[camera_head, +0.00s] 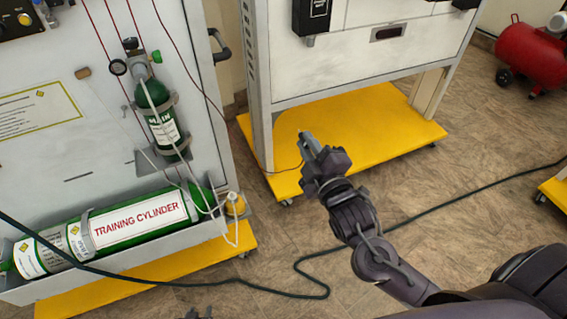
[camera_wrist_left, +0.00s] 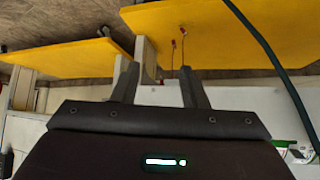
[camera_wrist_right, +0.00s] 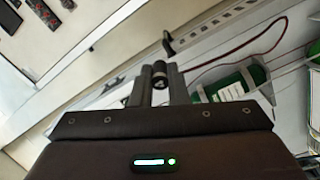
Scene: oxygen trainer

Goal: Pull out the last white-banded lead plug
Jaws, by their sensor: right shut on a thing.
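My right gripper (camera_head: 306,140) is in front of the grey cabinet, above the yellow base. In the right wrist view its fingers (camera_wrist_right: 160,85) are closed around a dark, cylindrical lead plug (camera_wrist_right: 159,69). A white band cannot be made out on it. A thin red lead (camera_wrist_right: 225,62) curves away from beside the fingers. The plug's far end and any socket are hidden. My left gripper (camera_head: 198,313) barely shows at the bottom edge of the head view. In the left wrist view its fingers (camera_wrist_left: 157,88) are apart with nothing gripped. Two thin leads with red ends (camera_wrist_left: 183,32) show beyond them.
The panel at left carries a small green cylinder (camera_head: 160,115) and a large training cylinder (camera_head: 130,228). Yellow bases (camera_head: 400,130) stick out over the floor. A dark hose (camera_head: 430,208) crosses the floor. A red compressor (camera_head: 530,55) stands at far right.

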